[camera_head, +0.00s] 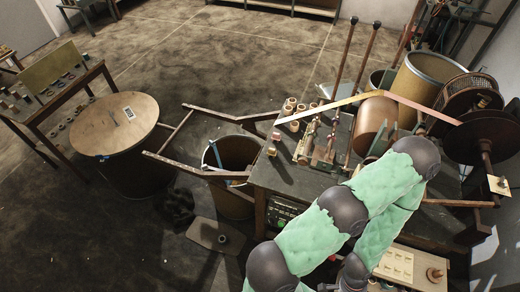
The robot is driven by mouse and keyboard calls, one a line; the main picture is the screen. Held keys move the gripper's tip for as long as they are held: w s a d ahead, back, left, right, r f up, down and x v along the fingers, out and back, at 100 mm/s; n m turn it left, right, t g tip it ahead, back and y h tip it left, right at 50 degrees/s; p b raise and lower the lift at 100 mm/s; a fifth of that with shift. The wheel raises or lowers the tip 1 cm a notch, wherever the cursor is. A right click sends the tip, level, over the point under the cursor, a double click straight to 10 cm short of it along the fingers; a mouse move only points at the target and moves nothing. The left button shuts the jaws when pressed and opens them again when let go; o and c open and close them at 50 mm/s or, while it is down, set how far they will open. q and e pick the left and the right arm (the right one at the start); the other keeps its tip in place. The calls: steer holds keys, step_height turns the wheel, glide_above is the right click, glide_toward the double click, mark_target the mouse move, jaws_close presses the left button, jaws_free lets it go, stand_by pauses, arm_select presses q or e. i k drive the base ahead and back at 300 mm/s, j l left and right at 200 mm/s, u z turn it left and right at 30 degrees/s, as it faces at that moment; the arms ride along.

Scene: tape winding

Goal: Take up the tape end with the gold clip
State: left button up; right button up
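A thin tape-like strip (333,105) runs above the bench in the camera_head view. Its left part is pale and slopes up to a bend near the copper-coloured drum. Its right part is orange-brown and slopes down towards the dark reel (484,137). The strip's left end lies near the bench's far left corner, beside a small pinkish block (276,137). A small yellowish piece (272,151) sits just below that; I cannot tell whether it is a gold clip. A green-padded arm of mine with dark joints crosses the bench front. Neither gripper shows.
The dark bench (284,176) holds small spools (293,112), upright rods and a copper drum (375,125). A bin (233,158) stands left of it, with wooden rails around. A round-topped barrel (114,124) stands farther left. The floor behind is clear.

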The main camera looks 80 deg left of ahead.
mark_target(271, 152)
steer(key=u, duration=0.5)
steer(key=k+u, duration=0.1)
steer(key=u, duration=0.9)
steer(key=k+u, duration=0.15)
steer(key=u, duration=0.8)
